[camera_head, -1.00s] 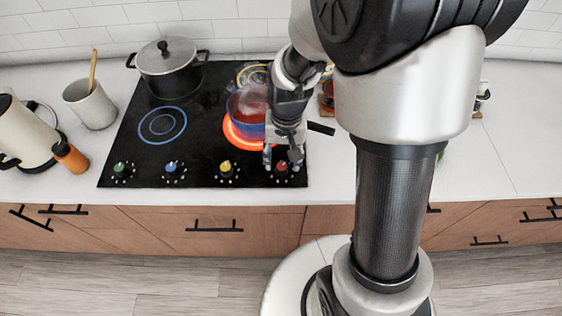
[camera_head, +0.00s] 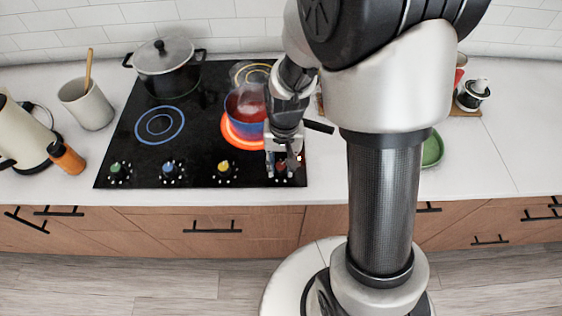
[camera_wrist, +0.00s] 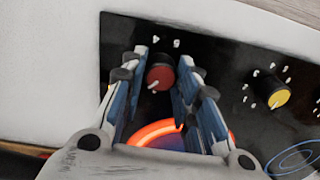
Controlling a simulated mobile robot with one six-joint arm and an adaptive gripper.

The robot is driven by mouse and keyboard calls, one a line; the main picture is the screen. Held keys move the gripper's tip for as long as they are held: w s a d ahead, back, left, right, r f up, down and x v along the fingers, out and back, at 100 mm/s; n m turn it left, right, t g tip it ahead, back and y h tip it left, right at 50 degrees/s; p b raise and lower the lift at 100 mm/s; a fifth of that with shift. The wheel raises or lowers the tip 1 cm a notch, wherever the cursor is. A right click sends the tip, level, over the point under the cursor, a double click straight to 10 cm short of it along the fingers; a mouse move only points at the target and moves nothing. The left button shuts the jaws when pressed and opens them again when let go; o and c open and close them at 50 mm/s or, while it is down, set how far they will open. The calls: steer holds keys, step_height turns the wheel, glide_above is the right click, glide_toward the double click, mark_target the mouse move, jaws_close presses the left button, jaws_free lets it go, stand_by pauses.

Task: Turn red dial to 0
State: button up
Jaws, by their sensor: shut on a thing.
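The red dial (camera_wrist: 161,77) sits on the black cooktop (camera_head: 200,180) at its front right corner. In the wrist view it lies between the two fingers of my gripper (camera_wrist: 161,62), with a white pointer mark toward the lower left of its face. In the head view my gripper (camera_head: 283,165) points down over the red dial (camera_head: 281,168) and partly hides it. My gripper is shut on the red dial, though small gaps seem to show beside it in the wrist view. The numbers around the dial are too small to read.
A blue pot (camera_head: 240,105) stands on a glowing red ring (camera_head: 240,138) just behind the gripper. The yellow dial (camera_head: 223,167) is close on the left, with blue and green dials beyond. A lidded black pot (camera_head: 167,72) stands at the back left.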

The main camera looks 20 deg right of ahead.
steer(key=c, duration=0.4)
steer(key=shift+n, duration=0.3)
steer(key=n, duration=0.3)
steer(key=shift+n, duration=0.3)
steer(key=shift+n+p, duration=0.4)
steer(key=shift+n, duration=1.6)
steer(key=shift+w, duration=0.1)
steer(key=o, duration=1.1)
steer(key=shift+c, duration=0.2)
